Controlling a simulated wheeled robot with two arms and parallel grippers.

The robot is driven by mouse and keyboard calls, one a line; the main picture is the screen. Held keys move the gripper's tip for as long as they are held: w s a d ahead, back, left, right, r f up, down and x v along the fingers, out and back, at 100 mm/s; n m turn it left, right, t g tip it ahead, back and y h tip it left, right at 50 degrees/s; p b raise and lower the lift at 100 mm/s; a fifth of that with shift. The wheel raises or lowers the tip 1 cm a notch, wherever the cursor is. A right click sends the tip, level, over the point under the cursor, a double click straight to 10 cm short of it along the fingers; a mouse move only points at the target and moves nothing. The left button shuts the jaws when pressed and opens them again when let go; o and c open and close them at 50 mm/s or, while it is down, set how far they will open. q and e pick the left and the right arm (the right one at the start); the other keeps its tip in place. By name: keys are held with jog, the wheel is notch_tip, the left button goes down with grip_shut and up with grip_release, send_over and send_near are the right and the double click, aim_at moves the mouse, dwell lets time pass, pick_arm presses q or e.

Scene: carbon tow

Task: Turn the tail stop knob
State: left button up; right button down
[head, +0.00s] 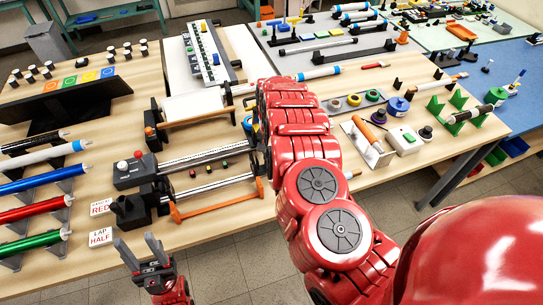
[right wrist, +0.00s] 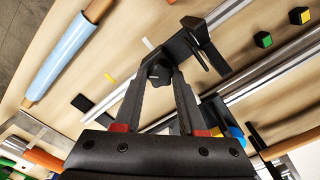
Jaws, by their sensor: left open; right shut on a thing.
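In the right wrist view a small black knob (right wrist: 159,75) sits at the end of a black bracket-like stop (right wrist: 190,45) that stands at a pale metal rail (right wrist: 220,17). My right gripper (right wrist: 160,80) is shut on the knob, with a fingertip on each side of it. In the head view my red right arm covers the right end of the rail fixture (head: 205,155), so the knob and right gripper are hidden there. My left gripper (head: 145,250) is open and empty at the table's front edge, left of the fixture.
Signs reading RED (head: 101,207) and HALF (head: 101,237) stand at the front left, beside blue, red and green tubes. An orange-handled frame (head: 215,208) lies in front of the rails. A light-blue sleeved roll (right wrist: 62,58) lies near the right gripper.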

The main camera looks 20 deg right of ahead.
jog(key=m, duration=0.4)
jog(key=shift+m, duration=0.3)
jog(key=shift+m+b, duration=0.45)
jog(key=shift+m, duration=1.75)
jog(key=shift+c, duration=2.4)
grip_release()
